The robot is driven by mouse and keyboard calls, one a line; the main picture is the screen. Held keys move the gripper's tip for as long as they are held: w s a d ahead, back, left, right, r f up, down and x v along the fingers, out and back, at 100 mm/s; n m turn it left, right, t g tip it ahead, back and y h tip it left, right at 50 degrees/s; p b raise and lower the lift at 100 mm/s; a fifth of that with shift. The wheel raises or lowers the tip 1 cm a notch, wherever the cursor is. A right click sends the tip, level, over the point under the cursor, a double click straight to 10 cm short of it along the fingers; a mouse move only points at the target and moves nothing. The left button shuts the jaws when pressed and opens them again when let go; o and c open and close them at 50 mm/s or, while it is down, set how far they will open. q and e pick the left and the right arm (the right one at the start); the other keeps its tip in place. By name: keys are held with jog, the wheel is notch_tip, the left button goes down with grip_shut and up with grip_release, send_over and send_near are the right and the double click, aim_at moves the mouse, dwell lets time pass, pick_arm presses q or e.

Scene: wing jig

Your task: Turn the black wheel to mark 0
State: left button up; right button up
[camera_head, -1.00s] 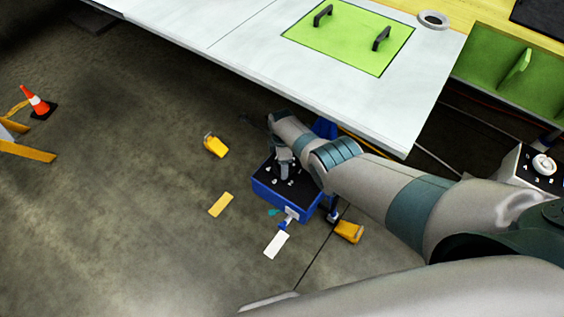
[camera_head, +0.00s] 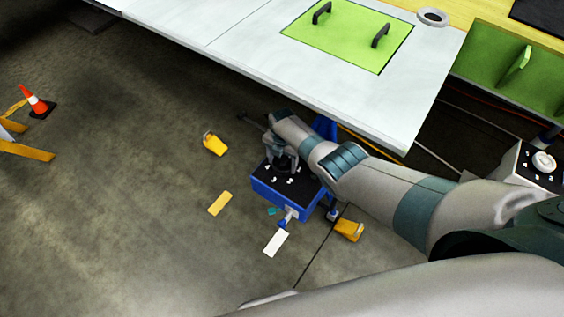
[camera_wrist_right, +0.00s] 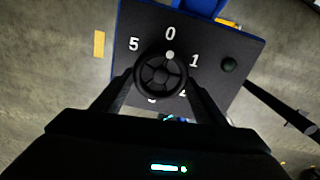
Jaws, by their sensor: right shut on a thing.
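The black wheel (camera_wrist_right: 160,75) sits on the black top of the blue box (camera_head: 285,195). In the right wrist view a white dot on its rim points close to the printed 0 (camera_wrist_right: 170,33), perhaps slightly toward the 1 (camera_wrist_right: 194,61). My right gripper (camera_wrist_right: 160,88) is shut on the wheel, one finger on each side. In the head view the right gripper (camera_head: 283,165) is over the box and hides most of the wheel. Some lower marks are partly hidden by the wheel and fingers. My left gripper is not in view.
A large white panel (camera_head: 250,60) overhangs behind the box. Yellow pieces (camera_head: 215,144) lie on the floor, and an orange cone (camera_head: 34,99) stands at left. Another box with a white knob (camera_head: 543,162) is at right.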

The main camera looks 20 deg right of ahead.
aim_at(282, 164)
jog(key=shift+n, duration=0.6)
jog(key=o, duration=1.1)
jog(key=shift+c, duration=0.2)
jog(key=shift+r, duration=0.1)
jog(key=shift+r+p, duration=0.3)
jog(key=shift+r, duration=0.4)
notch_tip(282, 164, up, 4)
jog(key=shift+f+p, duration=0.2)
jog(key=shift+p, duration=0.25)
jog(key=shift+r, duration=1.2)
jog(key=shift+s, duration=0.1)
